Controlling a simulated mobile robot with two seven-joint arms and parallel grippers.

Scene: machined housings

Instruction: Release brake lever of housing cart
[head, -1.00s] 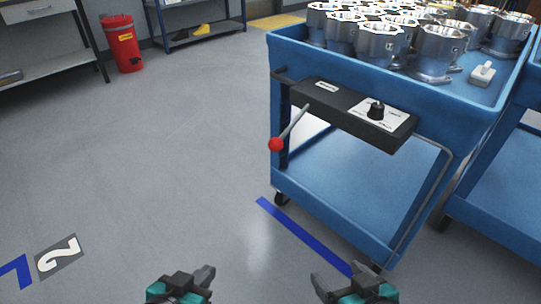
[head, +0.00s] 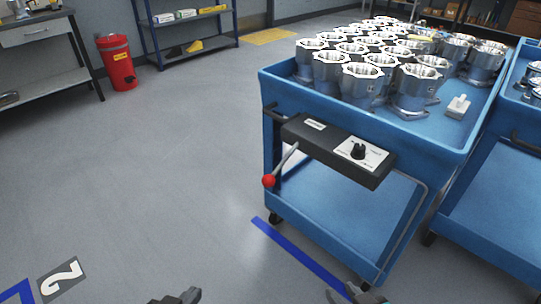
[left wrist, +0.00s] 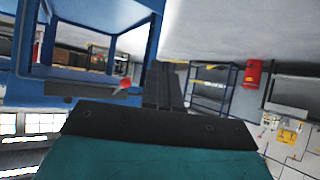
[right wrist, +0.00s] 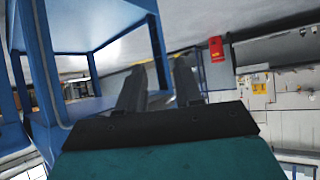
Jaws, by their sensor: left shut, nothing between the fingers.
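The blue housing cart (head: 400,163) stands right of centre in the head view, loaded with machined housings. On its near end is a dark control box (head: 310,137) with a black knob (head: 357,150). The brake lever (head: 283,163) hangs down and left from the box and ends in a red ball (head: 268,181). In the left wrist view the red ball (left wrist: 124,84) shows small beside the cart. My left gripper (head: 193,294) is at the bottom edge, shut and empty. My right gripper (head: 333,293) is at the bottom edge, its fingers apart and empty. Both are well short of the lever.
A second blue cart (head: 490,205) stands close on the right. A blue floor line (head: 300,253) runs in front of the cart. A red bin (head: 117,62) and a shelf (head: 190,50) stand at the back. The floor on the left is clear.

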